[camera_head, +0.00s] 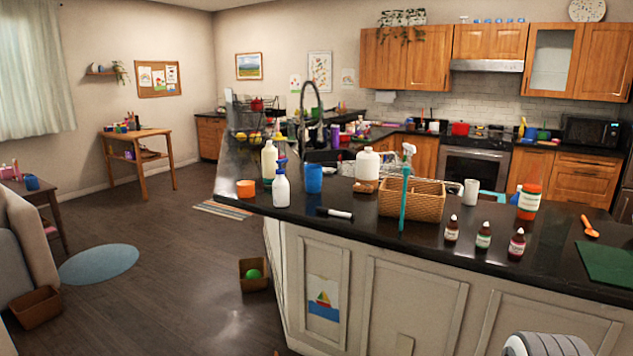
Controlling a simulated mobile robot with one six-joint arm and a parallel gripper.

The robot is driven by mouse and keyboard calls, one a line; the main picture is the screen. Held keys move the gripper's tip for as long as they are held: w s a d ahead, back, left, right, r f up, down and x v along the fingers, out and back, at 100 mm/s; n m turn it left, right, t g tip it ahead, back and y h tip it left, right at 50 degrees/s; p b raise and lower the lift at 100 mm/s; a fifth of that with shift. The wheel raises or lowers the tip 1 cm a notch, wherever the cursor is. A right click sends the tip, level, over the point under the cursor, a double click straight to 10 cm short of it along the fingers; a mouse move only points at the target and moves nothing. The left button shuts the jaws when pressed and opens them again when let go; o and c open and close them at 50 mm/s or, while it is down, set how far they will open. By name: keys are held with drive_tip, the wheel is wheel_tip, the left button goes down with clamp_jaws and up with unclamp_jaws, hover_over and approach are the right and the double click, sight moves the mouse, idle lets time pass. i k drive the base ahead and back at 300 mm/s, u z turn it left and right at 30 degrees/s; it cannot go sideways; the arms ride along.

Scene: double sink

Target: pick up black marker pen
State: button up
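A black-and-white marker pen (335,213) lies flat on the dark countertop (385,222), close to the counter's front edge. It is right of the white spray bottle and left of the teal brush. Nothing covers it. My gripper's fingers are not in view, so their opening and what they hold cannot be seen.
Around the pen stand a white spray bottle (282,187), a blue cup (313,179), a white jug (367,165) and a wicker basket (420,199). A teal brush (404,195) rises in front of the basket. Small brown bottles (484,236) stand further right. The floor at left is mostly open.

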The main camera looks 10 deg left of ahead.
sight(327, 211)
drive_tip(key=u, duration=0.7)
drive_tip(key=k, duration=1.1)
drive_tip(key=z, duration=0.45)
drive_tip(key=i, duration=1.85)
drive_tip(key=u, duration=2.65)
